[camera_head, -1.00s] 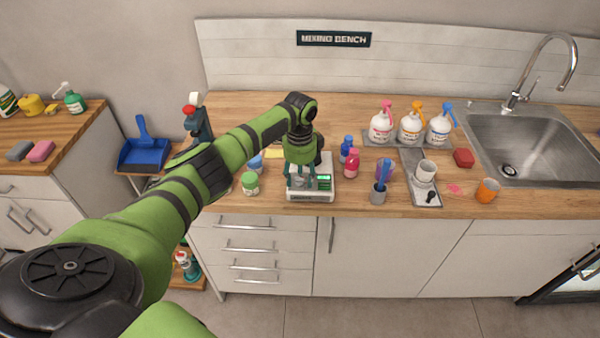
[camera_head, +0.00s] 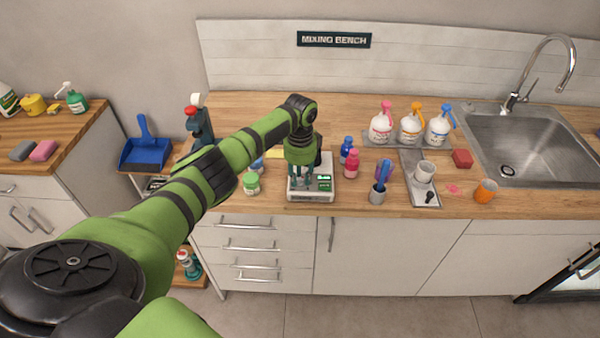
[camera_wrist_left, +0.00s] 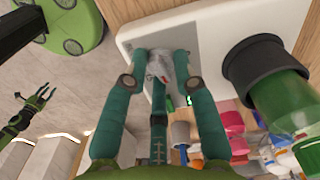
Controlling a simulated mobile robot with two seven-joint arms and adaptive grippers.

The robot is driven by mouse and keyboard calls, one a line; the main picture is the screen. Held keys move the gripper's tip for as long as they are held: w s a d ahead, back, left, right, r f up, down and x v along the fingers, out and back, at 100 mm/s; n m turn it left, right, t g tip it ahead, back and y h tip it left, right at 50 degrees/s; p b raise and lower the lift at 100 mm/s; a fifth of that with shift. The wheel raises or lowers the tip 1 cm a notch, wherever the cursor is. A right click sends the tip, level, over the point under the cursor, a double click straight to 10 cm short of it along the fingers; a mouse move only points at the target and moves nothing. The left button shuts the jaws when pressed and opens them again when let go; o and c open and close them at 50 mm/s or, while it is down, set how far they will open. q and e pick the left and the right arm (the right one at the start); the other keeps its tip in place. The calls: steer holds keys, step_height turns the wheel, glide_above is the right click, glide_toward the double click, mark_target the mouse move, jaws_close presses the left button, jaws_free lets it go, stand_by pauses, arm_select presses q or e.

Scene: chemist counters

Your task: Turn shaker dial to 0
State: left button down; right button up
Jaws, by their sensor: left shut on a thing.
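The shaker (camera_head: 312,196) is a white box with a small lit green display (camera_head: 325,178), near the front of the wooden counter. My left gripper (camera_head: 303,183) points down over its front left part. In the left wrist view the gripper (camera_wrist_left: 162,62) is shut on a grey dial (camera_wrist_left: 181,64) with a red mark, on the shaker's white top (camera_wrist_left: 215,30). The fingers hide part of the dial, and I cannot read its setting. My right gripper (camera_wrist_left: 35,100) shows small at the left of the left wrist view, fingers spread, empty, away from the shaker.
A green vessel in a black collar (camera_wrist_left: 255,70) stands close beside the left gripper. A green-lidded jar (camera_head: 251,184) is left of the shaker; a blue bottle (camera_head: 346,148) and a pink bottle (camera_head: 352,164) are right. Spray bottles (camera_head: 410,126) and a sink (camera_head: 530,145) lie further right.

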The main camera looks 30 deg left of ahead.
arm_select(q)
steer(key=n+p, duration=0.2)
steer(key=n, duration=0.2)
steer(key=shift+r+n, duration=0.15)
steer(key=shift+n, duration=0.15)
steer(key=n+p, duration=0.1)
steer(key=n, duration=0.2)
steer(key=shift+n+p, duration=0.35)
steer(key=shift+n, duration=0.05)
steer(key=n, duration=0.3)
steer(key=shift+n, duration=2.4)
steer(key=c, duration=1)
jaws_free()
